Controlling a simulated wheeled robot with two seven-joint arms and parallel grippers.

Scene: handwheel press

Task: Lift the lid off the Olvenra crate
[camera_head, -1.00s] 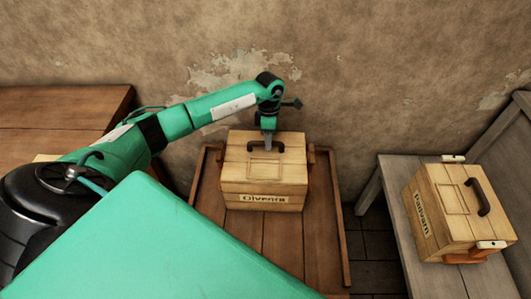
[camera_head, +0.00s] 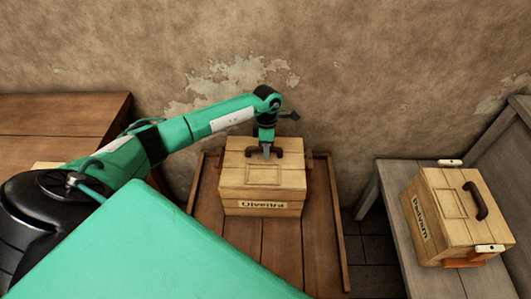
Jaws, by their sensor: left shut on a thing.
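The Olvenra crate (camera_head: 263,208) is a pale wooden box with a name label on its front, standing on a brown wooden table. Its plank lid (camera_head: 240,174) sits on top, with a dark handle (camera_head: 277,153) near the back edge. I cannot tell whether there is a gap between lid and crate. My left gripper (camera_head: 266,153) comes down from above and is shut on the handle; the fingertips are small in view. My right gripper is not in view.
A brown table (camera_head: 62,108) is at the left. A stained wall (camera_head: 350,60) rises close behind the Olvenra crate.

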